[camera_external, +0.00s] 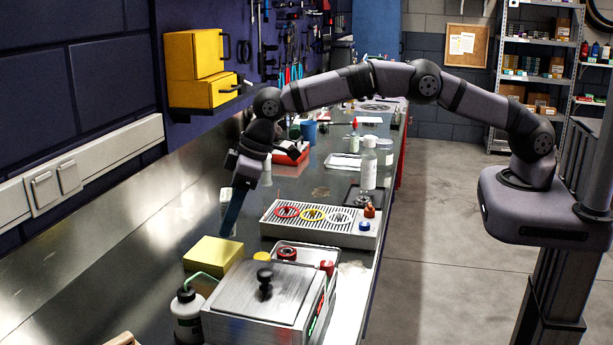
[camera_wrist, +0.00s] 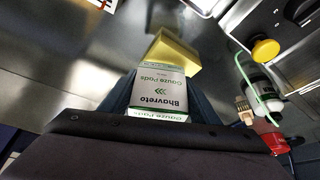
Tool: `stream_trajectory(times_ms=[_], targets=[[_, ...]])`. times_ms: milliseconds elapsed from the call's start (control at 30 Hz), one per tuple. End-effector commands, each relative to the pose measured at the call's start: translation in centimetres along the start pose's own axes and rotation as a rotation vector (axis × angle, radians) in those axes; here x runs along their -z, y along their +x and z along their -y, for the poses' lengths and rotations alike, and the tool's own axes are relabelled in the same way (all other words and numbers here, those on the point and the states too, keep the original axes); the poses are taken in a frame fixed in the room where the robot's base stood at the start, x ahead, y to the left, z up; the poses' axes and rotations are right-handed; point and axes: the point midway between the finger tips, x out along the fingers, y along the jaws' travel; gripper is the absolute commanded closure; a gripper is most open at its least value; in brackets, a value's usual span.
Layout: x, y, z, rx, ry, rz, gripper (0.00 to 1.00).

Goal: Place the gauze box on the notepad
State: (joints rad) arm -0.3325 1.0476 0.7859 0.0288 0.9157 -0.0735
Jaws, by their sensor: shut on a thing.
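The gauze box (camera_wrist: 158,88) is white and green with printed lettering, and sits between the two dark fingers of my gripper (camera_wrist: 162,98) in the wrist view. In the external view my gripper (camera_external: 231,218) points down over the bench, and only slivers of the box (camera_external: 225,196) show beside the fingers. A thick yellow block (camera_external: 213,253), which looks like the notepad, lies on the bench just in front of and below my gripper. In the wrist view the yellow block (camera_wrist: 177,50) shows past the box's end, partly hidden by it. Its top looks bare.
A metal box with a black knob (camera_external: 265,290) and a wash bottle (camera_external: 188,312) stand near the yellow block. A slotted tray with coloured rings (camera_external: 320,220) lies to the right of my gripper. The wall is to the left. Bare bench (camera_external: 150,295) lies left of the block.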

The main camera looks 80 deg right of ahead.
Motion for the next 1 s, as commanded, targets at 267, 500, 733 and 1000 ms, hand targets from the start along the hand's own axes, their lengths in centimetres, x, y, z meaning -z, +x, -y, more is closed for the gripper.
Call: stream_trajectory(times_ms=[267, 500, 733, 1000], targets=[[-0.8, 1.6, 0.0, 0.000, 0.000, 0.005, 0.65], [-1.5, 3.4, 0.0, 0.000, 0.000, 0.001, 0.65], [-1.5, 3.5, 0.0, 0.000, 0.000, 0.000, 0.65], [-1.6, 3.8, 0.0, 0.000, 0.000, 0.000, 0.26]])
